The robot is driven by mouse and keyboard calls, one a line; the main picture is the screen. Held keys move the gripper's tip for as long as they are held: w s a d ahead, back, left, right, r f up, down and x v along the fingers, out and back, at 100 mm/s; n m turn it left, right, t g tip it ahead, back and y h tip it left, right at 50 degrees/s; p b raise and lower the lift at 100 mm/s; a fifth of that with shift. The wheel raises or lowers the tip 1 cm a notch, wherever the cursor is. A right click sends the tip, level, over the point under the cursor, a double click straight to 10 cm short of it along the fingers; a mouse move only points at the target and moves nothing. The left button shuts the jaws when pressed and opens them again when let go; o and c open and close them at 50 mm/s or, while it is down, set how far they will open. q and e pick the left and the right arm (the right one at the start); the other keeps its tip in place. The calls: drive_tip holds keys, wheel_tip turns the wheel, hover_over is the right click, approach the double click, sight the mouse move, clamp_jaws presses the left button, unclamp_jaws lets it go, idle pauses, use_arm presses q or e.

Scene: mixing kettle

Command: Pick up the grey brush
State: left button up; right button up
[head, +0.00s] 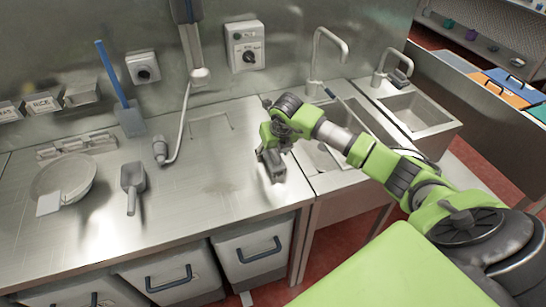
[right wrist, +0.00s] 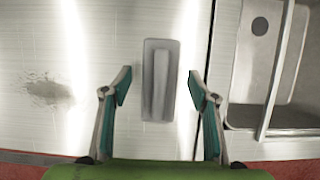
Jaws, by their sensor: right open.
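The grey brush (right wrist: 160,80) lies on the steel counter in the right wrist view, a flat rectangle with a raised lengthwise handle. It sits between and slightly beyond the two fingertips of my right gripper (right wrist: 160,88), with a gap on each side. The gripper is open and empty, above the counter. In the head view my right gripper (head: 270,158) points down near the counter's right end, left of the sinks. There the brush is hard to tell from the gripper. My left gripper is not in view.
A metal scoop (head: 133,185), a round bowl (head: 65,178) and a blue-handled scraper (head: 112,75) are at the left of the counter (head: 220,190). A hose tap (head: 180,130) stands behind. A sink (right wrist: 262,60) lies right of the brush.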

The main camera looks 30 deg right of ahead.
drive_tip(key=c, duration=1.2)
drive_tip(key=shift+c, duration=0.2)
drive_tip(key=shift+r, duration=0.1)
drive_tip(key=shift+d+r+b, duration=0.1)
drive_tip(key=shift+r+b, duration=0.45)
drive_tip(key=shift+b, duration=0.1)
drive_tip(key=s+a+r+b, duration=0.5)
drive_tip(key=s+a+r, duration=0.4)
drive_tip(key=a+r, duration=0.2)
drive_tip(key=shift+r+b, duration=0.4)
drive_tip(key=shift+r, duration=0.05)
